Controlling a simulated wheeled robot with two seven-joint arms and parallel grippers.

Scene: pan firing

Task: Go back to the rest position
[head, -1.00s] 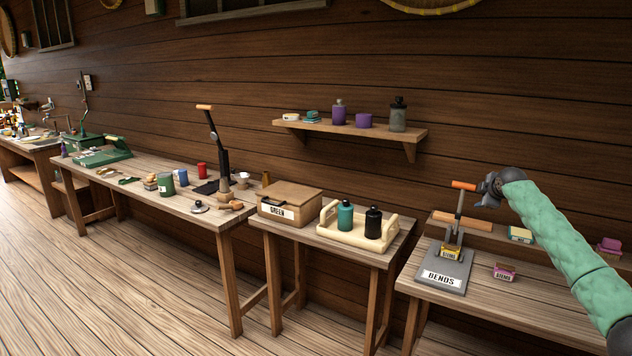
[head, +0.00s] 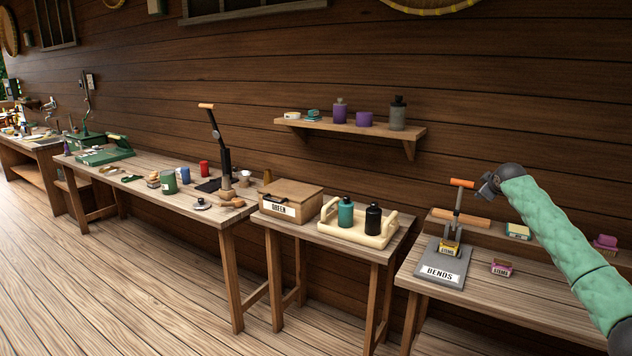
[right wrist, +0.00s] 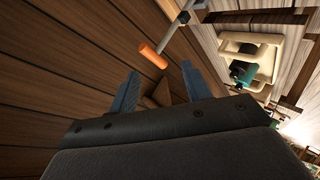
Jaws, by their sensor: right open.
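My right gripper (head: 484,188) is in the head view at the end of my green-sleeved arm, just right of the orange grip (head: 462,183) of the lever on the grey bending press. In the right wrist view my right gripper (right wrist: 158,84) has its two fingers spread wide with nothing between them. The orange grip (right wrist: 153,55) lies beyond the fingertips, apart from them. The press (head: 444,262) carries a BENDS label and has a small yellow-labelled block (head: 450,249) at its lever's foot. My left gripper is not in view.
A pink block (head: 501,267) lies right of the press. A wooden tray (head: 357,236) with two bottles and a labelled wooden box (head: 291,199) stand on the middle table. A wall shelf (head: 352,129) holds jars. Open floor (head: 150,285) lies at the front left.

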